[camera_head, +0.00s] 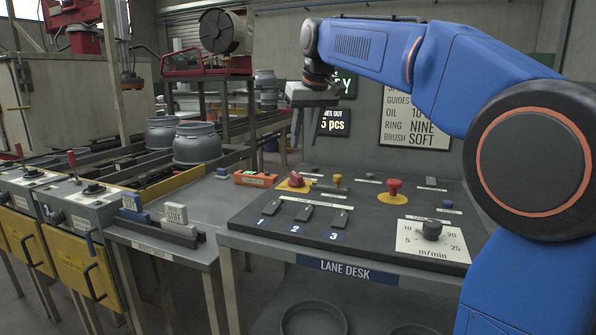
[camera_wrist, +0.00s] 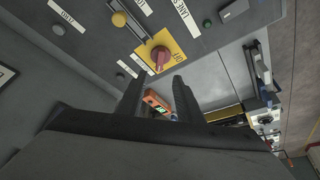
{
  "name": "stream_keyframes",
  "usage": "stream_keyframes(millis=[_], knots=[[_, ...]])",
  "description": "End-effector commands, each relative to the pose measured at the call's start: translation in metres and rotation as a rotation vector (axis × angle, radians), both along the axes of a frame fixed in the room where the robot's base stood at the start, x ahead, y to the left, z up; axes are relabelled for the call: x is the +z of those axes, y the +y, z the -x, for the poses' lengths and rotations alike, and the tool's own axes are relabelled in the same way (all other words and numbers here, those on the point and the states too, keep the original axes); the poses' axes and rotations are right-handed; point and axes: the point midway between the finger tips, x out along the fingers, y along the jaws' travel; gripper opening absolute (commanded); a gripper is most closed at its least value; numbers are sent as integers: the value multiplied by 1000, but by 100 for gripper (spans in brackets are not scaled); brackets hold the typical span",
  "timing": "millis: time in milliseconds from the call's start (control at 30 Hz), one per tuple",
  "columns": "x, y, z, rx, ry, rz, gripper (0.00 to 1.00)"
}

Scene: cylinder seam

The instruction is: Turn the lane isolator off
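The lane isolator looks to be the red rotary knob (camera_wrist: 160,57) on a yellow plate, with an "OFF" mark at its right edge in the wrist view. In the head view the red knob (camera_head: 296,179) sits at the back left of the lane desk (camera_head: 256,243). Which mark its handle points to is not clear. My gripper (camera_wrist: 160,82) is open and empty, with two dark fingers apart. In the head view my gripper (camera_head: 311,122) hangs above and behind the desk, apart from the knob.
A red mushroom button (camera_head: 393,187), a yellow button (camera_head: 337,179), several dark rocker switches (camera_head: 304,213) and a speed dial (camera_head: 431,230) share the desk. An orange device (camera_head: 255,178) lies to the left of the desk. Metal cylinders (camera_head: 196,143) stand on the lane further left.

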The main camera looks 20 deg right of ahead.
Motion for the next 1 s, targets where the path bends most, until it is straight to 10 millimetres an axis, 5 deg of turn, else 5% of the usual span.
stream_keyframes(millis=[533, 1000], knots=[[-87, 6, -35, 0, 2, 0, 33], [-110, 7, -45, 0, -1, 0, 33]])
